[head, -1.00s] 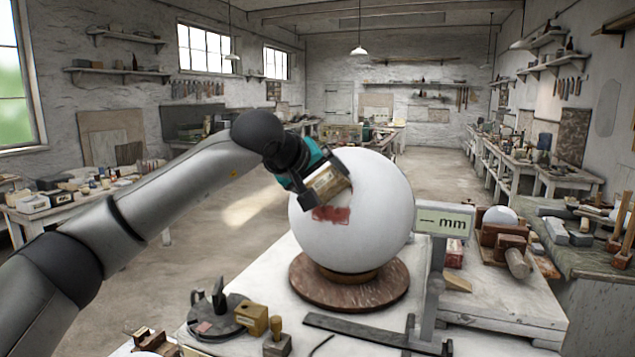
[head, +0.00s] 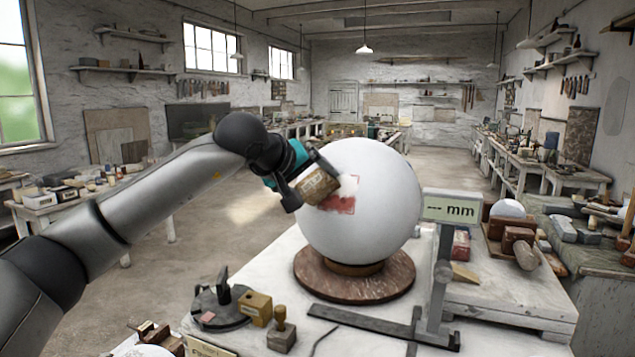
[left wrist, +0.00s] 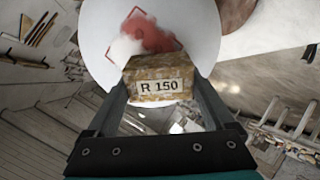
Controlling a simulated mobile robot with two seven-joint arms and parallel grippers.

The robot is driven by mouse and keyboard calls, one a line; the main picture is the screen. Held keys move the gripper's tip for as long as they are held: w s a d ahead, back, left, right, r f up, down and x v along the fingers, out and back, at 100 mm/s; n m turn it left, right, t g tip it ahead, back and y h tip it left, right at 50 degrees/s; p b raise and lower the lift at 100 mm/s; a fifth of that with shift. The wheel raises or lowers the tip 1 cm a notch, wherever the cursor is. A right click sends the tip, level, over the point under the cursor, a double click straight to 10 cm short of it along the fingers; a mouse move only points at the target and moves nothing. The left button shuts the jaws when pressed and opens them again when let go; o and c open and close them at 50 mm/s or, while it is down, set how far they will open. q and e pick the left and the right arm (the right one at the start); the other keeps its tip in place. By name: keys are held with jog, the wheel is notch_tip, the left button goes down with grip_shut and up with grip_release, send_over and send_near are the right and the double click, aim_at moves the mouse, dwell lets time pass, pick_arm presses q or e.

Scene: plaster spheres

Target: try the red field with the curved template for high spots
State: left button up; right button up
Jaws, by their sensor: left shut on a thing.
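A large white plaster sphere (head: 375,225) sits on a round brown base (head: 355,285). The red field (head: 338,206) is a patch with a thin red outline on its upper left side. A whitish, powdery area (head: 349,186) covers part of the red. In the left wrist view the red field (left wrist: 150,36) lies just beyond the held block. My left gripper (head: 303,188) is shut on a worn brown block (head: 318,187), whose label reads "R 150" in the left wrist view (left wrist: 158,86). The block is at the field's left edge; I cannot tell whether it touches the sphere. My right gripper is not in view.
A gauge stand (head: 438,275) with a display reading "— mm" (head: 450,209) stands right of the sphere.

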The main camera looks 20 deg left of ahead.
pick_arm(q)
jog(key=shift+w+d+r+p, duration=0.15)
jog(key=shift+d+r+p, duration=0.15)
jog(key=shift+d+r, duration=0.1)
jog(key=shift+w+d+r, duration=0.2)
jog(key=shift+d+r, duration=0.05)
jog(key=shift+d, duration=0.2)
jog(key=shift+w+d+r+p, duration=0.1)
jog(key=shift+d+r+p, duration=0.4)
jog(key=shift+r+p, duration=0.15)
jog(key=shift+d, duration=0.2)
jog(key=shift+f, duration=0.1)
jog(key=shift+s+a+f+b, duration=0.25)
jog(key=shift+a+f+b, duration=0.05)
jog(key=shift+a+b, duration=0.15)
jog(key=shift+s+a, duration=0.45)
